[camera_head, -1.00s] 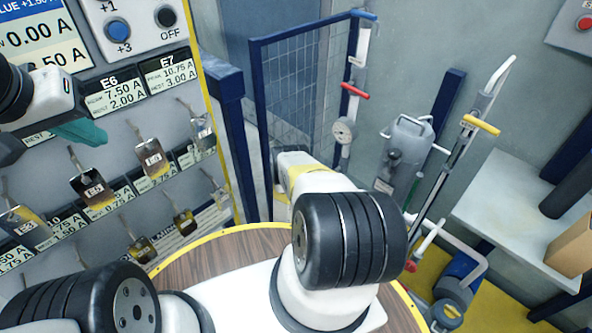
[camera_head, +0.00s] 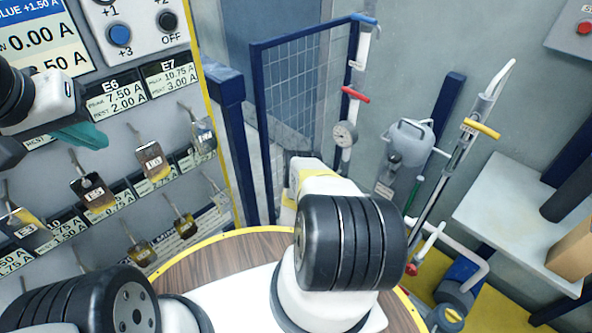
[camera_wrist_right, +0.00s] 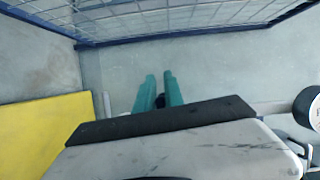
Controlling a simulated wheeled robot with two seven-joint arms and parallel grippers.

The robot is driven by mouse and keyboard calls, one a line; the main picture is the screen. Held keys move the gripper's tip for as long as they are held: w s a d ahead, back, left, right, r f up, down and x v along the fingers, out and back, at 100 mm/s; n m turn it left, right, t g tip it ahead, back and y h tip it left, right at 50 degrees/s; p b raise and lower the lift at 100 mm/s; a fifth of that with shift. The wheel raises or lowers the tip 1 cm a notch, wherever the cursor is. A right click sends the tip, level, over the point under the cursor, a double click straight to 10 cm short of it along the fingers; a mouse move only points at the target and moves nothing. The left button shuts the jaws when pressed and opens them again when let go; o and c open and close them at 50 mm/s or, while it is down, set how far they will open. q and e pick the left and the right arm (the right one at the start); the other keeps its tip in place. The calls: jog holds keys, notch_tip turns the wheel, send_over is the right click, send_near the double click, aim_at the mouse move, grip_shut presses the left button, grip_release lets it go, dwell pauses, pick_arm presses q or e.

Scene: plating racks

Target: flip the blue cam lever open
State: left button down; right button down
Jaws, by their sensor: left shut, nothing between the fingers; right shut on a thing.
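A lever with a blue handle (camera_head: 364,18) sits at the top of an upright white pipe near the mesh panel, at the top of the head view. No gripper is at it in that view. My left gripper (camera_head: 84,135) has teal fingers, shut and empty, in front of the rack panel at left. My right gripper is hidden behind my right arm in the head view. In the right wrist view its teal fingers (camera_wrist_right: 160,90) are close together on a small dark piece (camera_wrist_right: 160,101), only partly seen. I cannot tell what that piece belongs to.
A red handle (camera_head: 355,95) and a gauge (camera_head: 345,133) sit lower on the same pipe. A yellow-handled pole (camera_head: 482,129) and a grey tank (camera_head: 408,145) stand to the right. Plated parts hang on the rack (camera_head: 150,160) at left. A blue-framed mesh panel (camera_head: 295,95) stands behind.

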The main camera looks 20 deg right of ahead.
jog(key=shift+s+r+m, duration=0.1)
jog(key=shift+r+m, duration=0.25)
jog(key=shift+m, duration=0.15)
jog(key=c, duration=1.5)
grip_release()
jog(key=shift+r, duration=0.1)
jog(key=v, duration=0.7)
jog(key=shift+s+a, duration=0.3)
jog(key=shift+s, duration=0.05)
jog(key=shift+s+f, duration=0.1)
jog(key=shift+f, duration=0.15)
